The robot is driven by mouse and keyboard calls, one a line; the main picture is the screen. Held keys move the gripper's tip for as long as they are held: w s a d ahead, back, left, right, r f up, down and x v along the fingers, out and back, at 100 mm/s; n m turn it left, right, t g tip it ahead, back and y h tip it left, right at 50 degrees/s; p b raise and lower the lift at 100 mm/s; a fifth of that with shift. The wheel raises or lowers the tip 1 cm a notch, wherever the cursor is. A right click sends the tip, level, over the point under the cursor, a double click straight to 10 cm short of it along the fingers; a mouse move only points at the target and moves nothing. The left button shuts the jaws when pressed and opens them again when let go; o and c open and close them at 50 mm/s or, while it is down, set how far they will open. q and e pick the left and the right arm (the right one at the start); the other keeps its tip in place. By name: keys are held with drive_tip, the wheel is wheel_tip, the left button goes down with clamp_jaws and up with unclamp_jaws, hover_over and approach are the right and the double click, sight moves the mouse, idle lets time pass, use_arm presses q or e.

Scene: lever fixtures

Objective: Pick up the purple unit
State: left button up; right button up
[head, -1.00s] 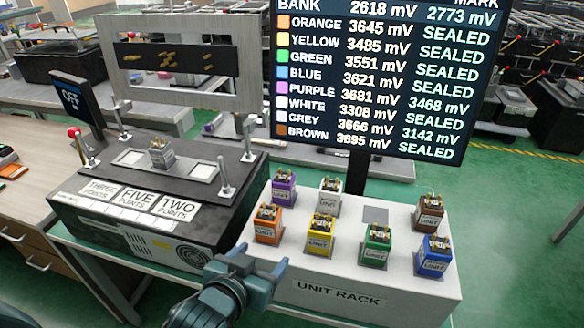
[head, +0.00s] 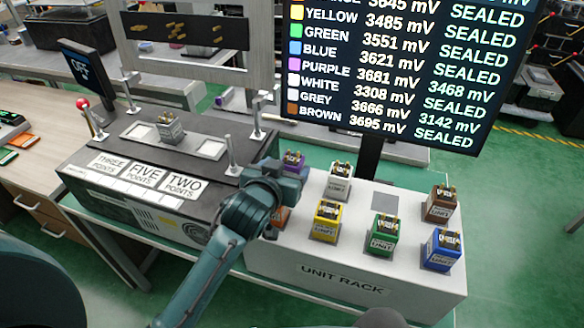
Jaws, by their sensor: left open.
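The purple unit (head: 292,161) sits at the back left of the white unit rack (head: 335,278). Only its top and upper part show, since my left gripper covers the rest. My left gripper (head: 283,174) is open and empty, right at the purple unit from the near left side. I cannot tell whether its fingers are around the unit or just in front of it. My right gripper is not in view.
White (head: 339,182), yellow (head: 326,220), green (head: 382,235), blue (head: 441,249) and brown (head: 440,204) units stand on the rack. The orange unit (head: 281,216) is mostly hidden by my arm. A grey unit (head: 170,127) sits on the black tester. A screen (head: 395,70) rises behind.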

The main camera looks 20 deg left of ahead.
sight(294, 163)
use_arm(q)
drive_tip(key=shift+x, duration=1.45)
drive_tip(key=shift+c, duration=0.2)
drive_tip(key=c, duration=1.1)
drive_tip(key=shift+r, duration=0.1)
